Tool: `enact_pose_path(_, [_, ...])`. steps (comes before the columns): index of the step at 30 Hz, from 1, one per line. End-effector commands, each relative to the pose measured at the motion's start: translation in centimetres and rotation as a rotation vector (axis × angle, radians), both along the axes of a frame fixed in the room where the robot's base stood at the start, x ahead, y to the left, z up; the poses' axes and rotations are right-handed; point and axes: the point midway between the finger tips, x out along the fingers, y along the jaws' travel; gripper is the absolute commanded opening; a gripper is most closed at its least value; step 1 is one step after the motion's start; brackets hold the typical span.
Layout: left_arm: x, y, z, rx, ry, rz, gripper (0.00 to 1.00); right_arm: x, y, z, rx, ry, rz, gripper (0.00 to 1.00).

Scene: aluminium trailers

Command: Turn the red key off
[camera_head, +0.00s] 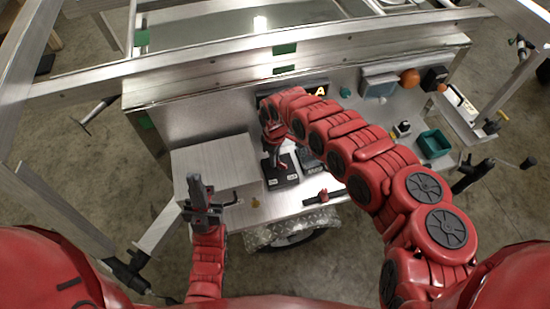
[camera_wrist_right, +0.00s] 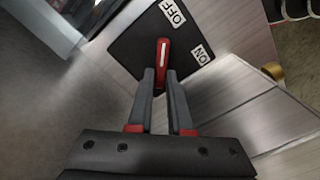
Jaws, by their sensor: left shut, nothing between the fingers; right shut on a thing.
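The red key (camera_wrist_right: 162,62) shows in the right wrist view as a narrow upright handle with a pale stripe. It stands on a black plate (camera_wrist_right: 130,48) with a white OFF label (camera_wrist_right: 172,12) above it and a white ON label (camera_wrist_right: 202,54) to its right. My right gripper (camera_wrist_right: 163,82) is shut on the key's near end. In the head view my right gripper (camera_head: 273,148) is over a black plate (camera_head: 281,178) with small white labels, and the key is not distinct there. My left gripper (camera_head: 197,185) is shut and empty, left of the plate.
A grey metal box (camera_head: 215,160) stands left of the plate. A red-handled tool (camera_head: 322,197) lies on the metal surface near its front edge. Metal rails (camera_head: 280,55) run across the back.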

Motion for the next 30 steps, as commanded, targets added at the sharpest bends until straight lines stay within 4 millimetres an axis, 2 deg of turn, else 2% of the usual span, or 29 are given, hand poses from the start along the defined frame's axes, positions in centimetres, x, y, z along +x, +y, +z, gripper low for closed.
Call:
enact_pose_path(8, [0.0, 0.0, 0.0, 0.0, 0.0, 0.0, 0.0, -0.1, 0.0, -0.1, -0.001, 0.003, 0.002, 0.0])
enact_pose_path(9, [0.0, 0.0, 0.0, 0.0, 0.0, 0.0, 0.0, -0.1, 0.0, -0.1, -0.001, 0.003, 0.002, 0.25])
enact_pose_path(13, [0.0, 0.0, 0.0, 0.0, 0.0, 0.0, 0.0, -0.1, 0.0, 0.0, -0.001, 0.002, 0.001, 0.47])
enact_pose_path(23, [0.0, 0.0, 0.0, 0.0, 0.0, 0.0, 0.0, 0.0, 0.0, 0.2, 0.0, 0.0, 0.001, 0.47])
enact_pose_path(26, [0.0, 0.0, -0.1, 0.0, 0.0, 0.0, 0.0, 0.1, 0.1, 0.9, 0.001, -0.003, 0.001, 0.47])
enact_pose_path(30, [0.0, 0.0, -0.2, 0.0, 0.0, 0.0, 0.0, 0.2, -0.1, 3.0, -0.002, -0.004, 0.0, 0.47])
